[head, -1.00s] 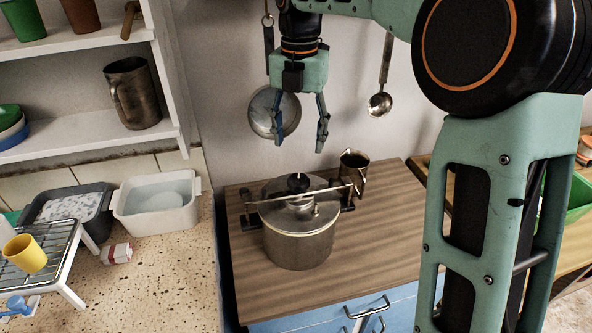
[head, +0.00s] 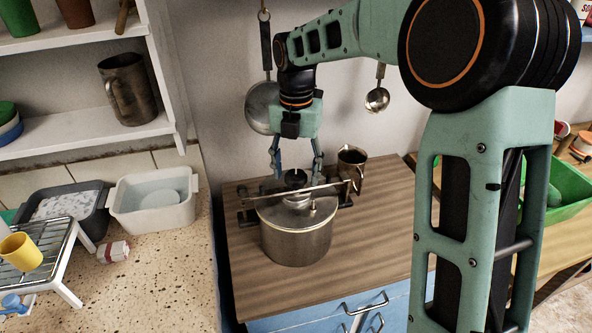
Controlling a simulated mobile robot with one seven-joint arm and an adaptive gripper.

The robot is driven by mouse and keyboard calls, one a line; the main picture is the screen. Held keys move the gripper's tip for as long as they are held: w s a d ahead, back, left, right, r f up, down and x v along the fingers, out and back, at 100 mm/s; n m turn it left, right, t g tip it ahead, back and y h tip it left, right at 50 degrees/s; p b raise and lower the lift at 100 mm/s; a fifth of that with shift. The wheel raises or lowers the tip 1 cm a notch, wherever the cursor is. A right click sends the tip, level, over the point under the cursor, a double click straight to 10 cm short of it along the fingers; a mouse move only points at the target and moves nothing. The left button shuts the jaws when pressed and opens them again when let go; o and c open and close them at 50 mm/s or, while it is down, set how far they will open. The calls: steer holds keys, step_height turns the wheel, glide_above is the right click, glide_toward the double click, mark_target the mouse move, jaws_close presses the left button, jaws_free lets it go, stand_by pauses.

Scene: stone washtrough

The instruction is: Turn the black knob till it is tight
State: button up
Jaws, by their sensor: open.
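The black knob (head: 295,178) sits on top of the lid of a metal pot (head: 297,242), at the middle of a bar (head: 325,187) that crosses the lid. The pot stands on a wooden worktop. My gripper (head: 296,174) points straight down over the pot. Its two fingers are spread open, one to the left and one to the right of the knob. The fingertips are near the knob's height; I cannot tell whether they touch it.
A metal jug (head: 352,168) stands just right of the pot. A pan (head: 262,108) and a ladle (head: 377,99) hang on the wall behind. A white basin (head: 153,200) and a wire rack (head: 40,255) stand on the speckled counter at left. The worktop's front is clear.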

steer(key=shift+c, duration=0.6)
steer(key=c, duration=1)
steer(key=shift+c, duration=0.2)
steer(key=shift+m, duration=0.3)
